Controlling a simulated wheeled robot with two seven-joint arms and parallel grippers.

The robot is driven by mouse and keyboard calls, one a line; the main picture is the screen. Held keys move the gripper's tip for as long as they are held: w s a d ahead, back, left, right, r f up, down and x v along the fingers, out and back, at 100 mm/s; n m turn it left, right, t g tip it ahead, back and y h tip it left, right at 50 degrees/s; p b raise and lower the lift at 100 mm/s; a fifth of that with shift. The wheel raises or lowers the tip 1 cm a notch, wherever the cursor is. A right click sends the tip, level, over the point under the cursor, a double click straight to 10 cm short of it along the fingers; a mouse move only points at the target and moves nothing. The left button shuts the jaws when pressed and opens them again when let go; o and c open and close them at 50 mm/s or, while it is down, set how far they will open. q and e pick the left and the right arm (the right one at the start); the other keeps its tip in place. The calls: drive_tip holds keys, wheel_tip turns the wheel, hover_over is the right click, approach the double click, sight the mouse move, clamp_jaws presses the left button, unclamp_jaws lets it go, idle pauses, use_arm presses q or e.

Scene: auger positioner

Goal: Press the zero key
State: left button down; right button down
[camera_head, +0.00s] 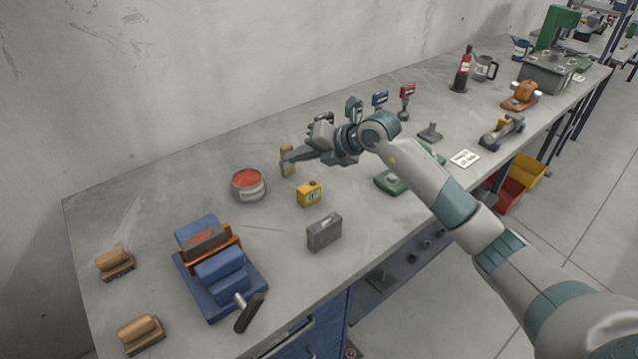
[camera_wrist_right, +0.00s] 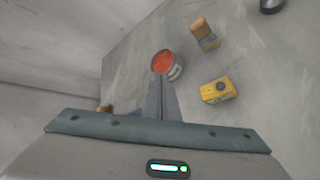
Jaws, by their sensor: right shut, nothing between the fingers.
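My right gripper (camera_head: 286,160) is shut and empty, stretched out to the left above the middle of the bench. Its closed fingers (camera_wrist_right: 167,100) also show in the right wrist view, pointing toward the red-topped tin. No zero key can be made out in either view. A green device (camera_head: 390,183) sits on the bench under my right arm, which hides part of it. Several small stands with coloured heads, among them a blue one (camera_head: 380,98) and a red one (camera_head: 407,91), stand behind the wrist; their details are too small to read. My left gripper is not in view.
A blue vise (camera_head: 222,280) stands at the front left. A white card (camera_head: 464,158) lies right of my arm.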

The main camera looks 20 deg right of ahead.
drive_tip(key=s+a+r+m+t+y+b, duration=0.1)
drive_tip(key=s+a+r+y, duration=0.2)
drive_tip(key=r+y, duration=0.15)
drive_tip(key=s+a+r+m+y+b, duration=0.1)
drive_tip(key=s+a+r+y, duration=0.25)
drive_tip(key=r, duration=0.25)
drive_tip(key=d+r+m+t+b, duration=0.1)
drive_tip(key=d+r+m+t, duration=0.65)
drive_tip(key=m, duration=0.25)
drive_tip(key=w+d+f+m+t+h+b, duration=0.2)
drive_tip(key=d+f+m+t+h, duration=0.2)
drive_tip(key=d+f+m+h, duration=0.7)
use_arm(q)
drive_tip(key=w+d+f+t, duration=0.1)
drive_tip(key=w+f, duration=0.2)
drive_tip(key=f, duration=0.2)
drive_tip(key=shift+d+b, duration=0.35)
use_arm(e)
drive_tip(key=s+a+f+m+g, duration=0.1)
drive_tip(key=s+f+m+g, duration=0.1)
drive_tip(key=f, duration=0.3)
drive_tip(key=s+a+f+m+g, duration=0.1)
drive_tip(key=s+f+m+g, duration=0.1)
drive_tip(key=f, duration=0.4)
drive_tip(key=m+g, duration=0.1)
drive_tip(key=g, duration=0.1)
drive_tip(key=shift+s+a+m+g+y, duration=0.2)
drive_tip(key=shift+a+m+g+y, duration=0.15)
drive_tip(key=shift+a+m+y, duration=0.05)
